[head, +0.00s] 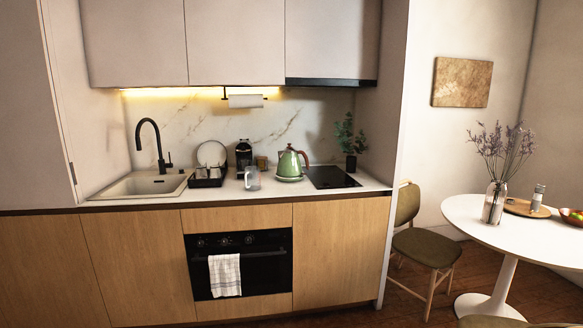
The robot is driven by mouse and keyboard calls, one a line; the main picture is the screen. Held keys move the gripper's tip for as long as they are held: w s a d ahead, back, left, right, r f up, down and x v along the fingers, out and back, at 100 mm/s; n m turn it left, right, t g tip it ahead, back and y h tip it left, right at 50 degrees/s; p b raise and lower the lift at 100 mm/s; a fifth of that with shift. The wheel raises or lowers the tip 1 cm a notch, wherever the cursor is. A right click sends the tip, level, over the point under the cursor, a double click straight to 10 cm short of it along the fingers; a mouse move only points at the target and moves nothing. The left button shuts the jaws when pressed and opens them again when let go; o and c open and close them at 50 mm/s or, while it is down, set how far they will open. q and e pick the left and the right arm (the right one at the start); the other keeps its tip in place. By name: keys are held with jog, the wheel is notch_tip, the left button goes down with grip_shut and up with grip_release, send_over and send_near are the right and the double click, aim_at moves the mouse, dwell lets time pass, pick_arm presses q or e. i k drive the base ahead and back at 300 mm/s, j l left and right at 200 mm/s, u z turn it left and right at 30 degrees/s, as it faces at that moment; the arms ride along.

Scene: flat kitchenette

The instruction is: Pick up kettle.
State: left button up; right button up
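The green kettle (289,163) stands upright on the kitchen counter, right of the middle of the head view. It has a brown handle arching over its top and rests on a pale round base. A clear glass jug (252,179) stands just to its left and nearer the counter's front edge. Neither of my grippers shows in the head view, and nothing is holding the kettle.
The dark hob (331,177) lies right of the kettle, with a potted plant (346,138) behind it. A coffee maker (243,155), dish rack (208,177) and sink (140,185) are to the left. A chair (425,243) and round white table (511,235) stand at right.

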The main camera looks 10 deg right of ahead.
aim_at(289, 166)
jog(key=i+l+z, duration=0.1)
jog(key=i+l, duration=0.3)
jog(key=i+l+z, duration=0.1)
jog(key=i+l, duration=0.3)
jog(key=i, duration=0.15)
jog(key=i+l+z, duration=0.1)
jog(key=i+l, duration=0.2)
jog(key=i, duration=0.2)
jog(key=i+l, duration=0.3)
jog(key=i, duration=0.2)
jog(key=l+z, duration=0.05)
